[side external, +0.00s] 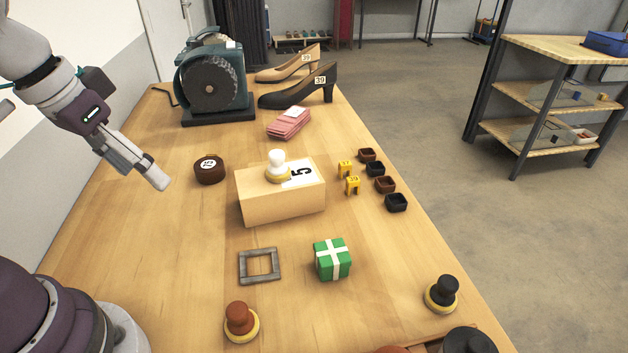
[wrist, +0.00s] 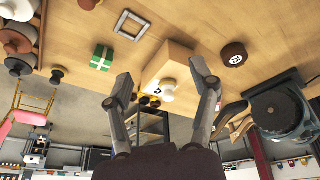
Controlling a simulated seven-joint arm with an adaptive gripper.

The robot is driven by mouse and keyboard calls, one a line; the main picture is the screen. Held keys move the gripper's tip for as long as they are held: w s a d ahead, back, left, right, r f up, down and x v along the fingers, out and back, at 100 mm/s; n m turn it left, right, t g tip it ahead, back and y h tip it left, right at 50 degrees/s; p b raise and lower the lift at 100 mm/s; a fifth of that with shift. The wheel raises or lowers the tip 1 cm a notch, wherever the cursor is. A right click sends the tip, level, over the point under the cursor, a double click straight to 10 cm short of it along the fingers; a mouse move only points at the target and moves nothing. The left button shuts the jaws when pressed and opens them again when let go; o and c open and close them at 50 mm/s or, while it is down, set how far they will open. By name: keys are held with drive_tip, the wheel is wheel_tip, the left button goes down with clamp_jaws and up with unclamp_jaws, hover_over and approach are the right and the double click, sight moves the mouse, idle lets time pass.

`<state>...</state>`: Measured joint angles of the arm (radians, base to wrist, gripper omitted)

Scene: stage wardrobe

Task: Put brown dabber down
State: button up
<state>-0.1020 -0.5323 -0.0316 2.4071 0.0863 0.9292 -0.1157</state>
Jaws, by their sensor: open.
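The brown dabber (side external: 240,320) stands upright on the table near the front of the side external view, its reddish-brown knob above a pale yellowish base. In the wrist view a small brown thing is cut off at the top edge; I cannot tell if it is this dabber. My gripper (side external: 155,178) is high over the table's left side, well away from the dabber. In the wrist view my gripper (wrist: 162,82) has its fingers wide apart, with nothing between them. A white dabber (side external: 277,168) stands on a wooden block (side external: 265,205) marked 5. A black dabber (side external: 442,294) stands at front right.
A grey square frame (side external: 259,280) and a green box with white ribbon (side external: 332,260) lie between block and dabbers. A brown round tin (side external: 208,170) is left of the block. A grinding machine (side external: 212,85) and shoes (side external: 300,90) stand behind.

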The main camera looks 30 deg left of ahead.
wheel_tip(320, 180, down, 7)
drive_tip(key=w+n+g+h, duration=0.1)
drive_tip(key=n+g+h, duration=0.2)
drive_tip(key=n+g, duration=0.2)
drive_tip(key=n+h, duration=1)
drive_tip(key=h, duration=0.3)
approach(237, 310)
drive_tip(key=shift+s+d+f+g, duration=0.35)
drive_tip(key=shift+d+f+g, duration=0.05)
drive_tip(key=shift+d+f, duration=0.2)
drive_tip(key=shift+d+f+n+t+h, duration=0.25)
drive_tip(key=shift+d+n+t+h, duration=0.2)
drive_tip(key=shift+n+t+h, duration=0.3)
drive_tip(key=shift+d+t, duration=0.25)
drive_tip(key=d, duration=0.7)
drive_tip(key=shift+d, duration=0.1)
clamp_jaws()
wheel_tip(237, 310, up, 9)
drive_tip(key=shift+w+r, duration=0.1)
drive_tip(key=shift+r, duration=0.05)
drive_tip(key=w+a+r+n+t+y, duration=1.1)
drive_tip(key=w+n+t, duration=0.4)
drive_tip(key=t, duration=0.2)
wheel_tip(237, 310, up, 3)
drive_tip(key=shift+a+f+y, duration=0.2)
drive_tip(key=shift+y, duration=0.55)
